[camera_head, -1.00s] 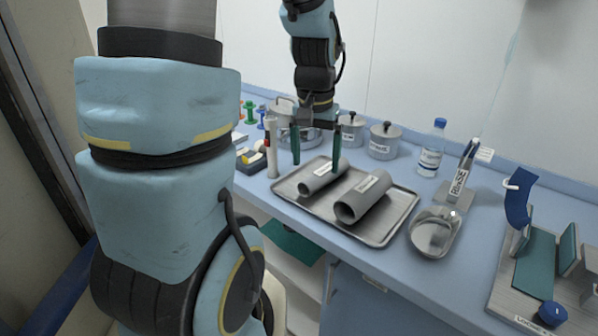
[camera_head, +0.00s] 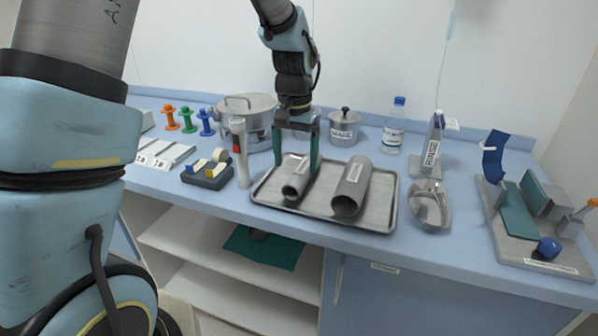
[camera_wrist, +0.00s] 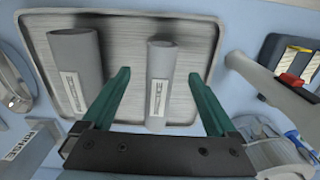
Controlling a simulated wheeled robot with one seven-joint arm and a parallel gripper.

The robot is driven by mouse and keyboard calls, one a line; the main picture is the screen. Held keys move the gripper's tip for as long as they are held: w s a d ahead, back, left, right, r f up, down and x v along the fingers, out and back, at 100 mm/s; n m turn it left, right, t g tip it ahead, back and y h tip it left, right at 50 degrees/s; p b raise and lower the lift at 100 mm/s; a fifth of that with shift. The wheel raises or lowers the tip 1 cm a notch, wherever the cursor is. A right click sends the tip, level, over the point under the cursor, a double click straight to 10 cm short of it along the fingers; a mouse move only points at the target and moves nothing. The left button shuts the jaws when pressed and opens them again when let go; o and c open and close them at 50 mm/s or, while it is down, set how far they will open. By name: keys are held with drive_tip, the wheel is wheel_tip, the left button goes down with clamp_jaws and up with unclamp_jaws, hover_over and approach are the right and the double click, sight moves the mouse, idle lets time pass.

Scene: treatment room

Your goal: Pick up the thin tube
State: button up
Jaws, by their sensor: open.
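The thin tube (camera_head: 298,178) is a grey hollow cylinder with a white label, lying on the left part of a metal tray (camera_head: 263,197). A thicker grey tube (camera_head: 350,192) lies to its right on the same tray. My gripper (camera_head: 296,162) is open and empty, its green fingers either side of the thin tube's far part in the head view. In the wrist view the thin tube (camera_wrist: 160,75) shows between the fingers of my gripper (camera_wrist: 163,85), nearer the right one. The thick tube (camera_wrist: 76,65) is left of the left finger. No contact is visible.
A white upright cylinder (camera_head: 239,155) stands close left of the tray, with a dark block (camera_head: 207,176) beyond it. A pot (camera_head: 247,117) and a lidded canister (camera_head: 343,128) stand behind. A steel dish (camera_head: 430,205) is to the right.

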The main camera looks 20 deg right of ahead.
sight(295, 178)
drive_tip(key=shift+w+f+p, duration=0.15)
drive_tip(key=shift+f+p, duration=1.1)
drive_tip(key=shift+f, duration=2.1)
clamp_jaws()
